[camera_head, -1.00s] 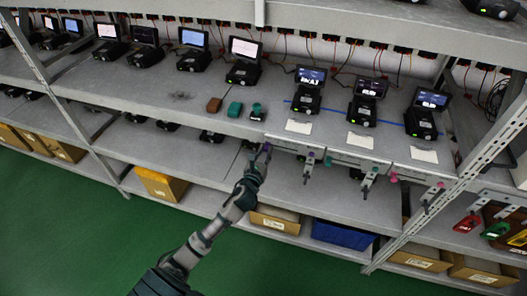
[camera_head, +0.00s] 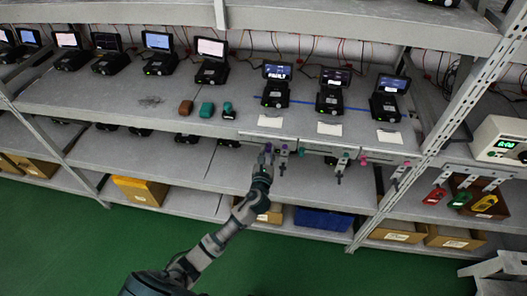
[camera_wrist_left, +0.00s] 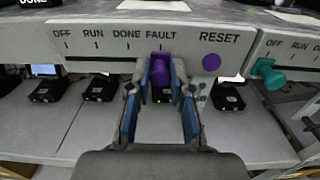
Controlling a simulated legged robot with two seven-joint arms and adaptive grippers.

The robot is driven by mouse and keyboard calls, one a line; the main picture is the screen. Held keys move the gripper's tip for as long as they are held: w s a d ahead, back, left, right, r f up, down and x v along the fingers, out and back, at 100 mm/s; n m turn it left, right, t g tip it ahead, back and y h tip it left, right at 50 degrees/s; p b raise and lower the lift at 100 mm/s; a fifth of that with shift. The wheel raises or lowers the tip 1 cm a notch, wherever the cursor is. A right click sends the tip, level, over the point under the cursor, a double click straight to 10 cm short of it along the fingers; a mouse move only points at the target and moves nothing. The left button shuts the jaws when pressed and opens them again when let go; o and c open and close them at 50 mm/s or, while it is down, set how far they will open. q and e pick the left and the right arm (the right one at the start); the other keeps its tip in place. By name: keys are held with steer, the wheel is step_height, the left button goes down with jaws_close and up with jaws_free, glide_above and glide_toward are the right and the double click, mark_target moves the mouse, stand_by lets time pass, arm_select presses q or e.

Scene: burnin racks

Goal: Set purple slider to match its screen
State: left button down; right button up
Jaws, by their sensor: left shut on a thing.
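The purple slider (camera_wrist_left: 161,68) sits on its slot under the FAULT label, at the right end of the OFF, RUN, DONE, FAULT row. My left gripper (camera_wrist_left: 160,95) is shut on it, with a blue-padded finger on each side. In the head view my left gripper (camera_head: 267,152) is at the shelf's front edge, below the leftmost of three labelled screens. That screen (camera_head: 277,71) is lit; its small text looks like FAULT but is hard to read. The round purple RESET button (camera_wrist_left: 211,62) is just right of the gripper. My right gripper is not in view.
A teal slider (camera_wrist_left: 268,72) sits near OFF on the neighbouring panel. Two more screens (camera_head: 335,78) (camera_head: 391,85) stand to the right. Brown and teal blocks (camera_head: 186,107) (camera_head: 207,110) lie on the shelf. A lower shelf with black devices (camera_wrist_left: 98,88) is below the panel.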

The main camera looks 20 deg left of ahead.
arm_select(q)
steer(key=c, duration=1)
jaws_free()
steer(key=shift+d, duration=0.2)
steer(key=shift+c, duration=0.2)
steer(key=v, duration=1.1)
steer(key=shift+s+d, duration=0.15)
steer(key=shift+s, duration=0.2)
steer(key=shift+f, duration=0.2)
